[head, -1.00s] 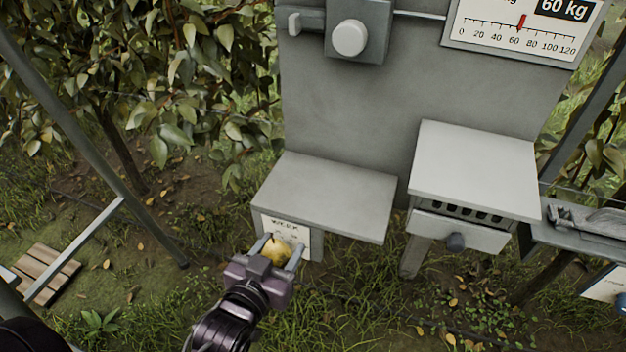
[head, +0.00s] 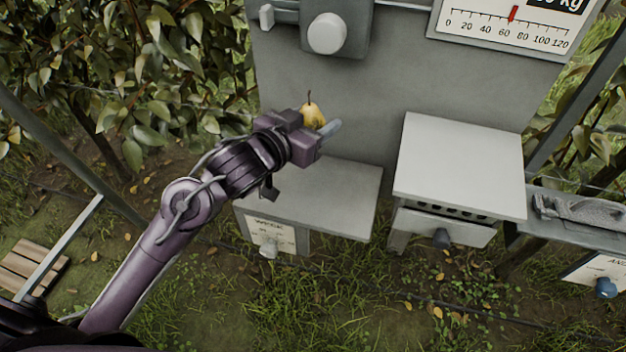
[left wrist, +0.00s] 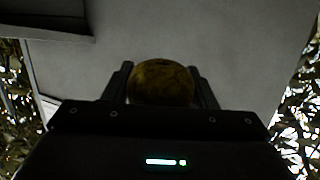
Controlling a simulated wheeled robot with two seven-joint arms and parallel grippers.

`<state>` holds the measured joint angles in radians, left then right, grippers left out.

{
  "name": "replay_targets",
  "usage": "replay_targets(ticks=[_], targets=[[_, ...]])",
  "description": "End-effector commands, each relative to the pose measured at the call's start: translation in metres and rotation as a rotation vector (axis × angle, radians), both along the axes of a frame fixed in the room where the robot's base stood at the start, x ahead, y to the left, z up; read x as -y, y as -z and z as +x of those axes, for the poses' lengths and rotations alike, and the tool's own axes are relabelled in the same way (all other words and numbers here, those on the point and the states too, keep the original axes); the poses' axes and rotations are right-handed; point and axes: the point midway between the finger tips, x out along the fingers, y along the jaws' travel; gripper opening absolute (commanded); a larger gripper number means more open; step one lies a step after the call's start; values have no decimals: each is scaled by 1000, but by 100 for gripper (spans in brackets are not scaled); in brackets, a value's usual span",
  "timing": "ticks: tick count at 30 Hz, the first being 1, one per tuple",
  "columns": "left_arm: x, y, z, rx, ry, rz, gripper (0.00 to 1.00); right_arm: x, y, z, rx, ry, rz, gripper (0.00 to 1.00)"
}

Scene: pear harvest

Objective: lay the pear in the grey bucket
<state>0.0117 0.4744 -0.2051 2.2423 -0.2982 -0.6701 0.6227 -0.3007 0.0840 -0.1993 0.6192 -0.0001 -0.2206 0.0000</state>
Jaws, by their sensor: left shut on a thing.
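The yellow pear (head: 313,114), stem upward, is held between the fingers of my left gripper (head: 322,127). The gripper is shut on it and holds it in the air above the left grey shelf, in front of the grey panel. In the left wrist view the pear (left wrist: 162,83) shows dark between the two fingers. I see no grey bucket in these frames. My right gripper is not in view.
The left grey shelf (head: 335,196) is bare where it shows. A pale raised table (head: 460,160) with a knob below stands to its right. A dial scale (head: 510,30) and a white round knob (head: 327,33) are on the grey panel (head: 390,90). Leafy branches are at left.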

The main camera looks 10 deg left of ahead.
Motion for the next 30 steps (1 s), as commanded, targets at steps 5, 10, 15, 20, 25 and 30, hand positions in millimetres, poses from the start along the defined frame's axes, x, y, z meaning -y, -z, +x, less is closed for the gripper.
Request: replay_targets(ticks=[5,10,15,20,25,30], targets=[[0,53,-1,-5,0,0,27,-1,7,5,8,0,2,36],[0,91,0,-2,-2,0,26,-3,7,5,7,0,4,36],[0,109,0,2,-1,-1,26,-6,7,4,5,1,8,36],[0,127,-1,0,-1,0,26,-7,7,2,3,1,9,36],[0,150,-1,2,-1,2,26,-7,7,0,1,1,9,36],[0,154,0,4,-1,1,26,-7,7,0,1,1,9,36]])
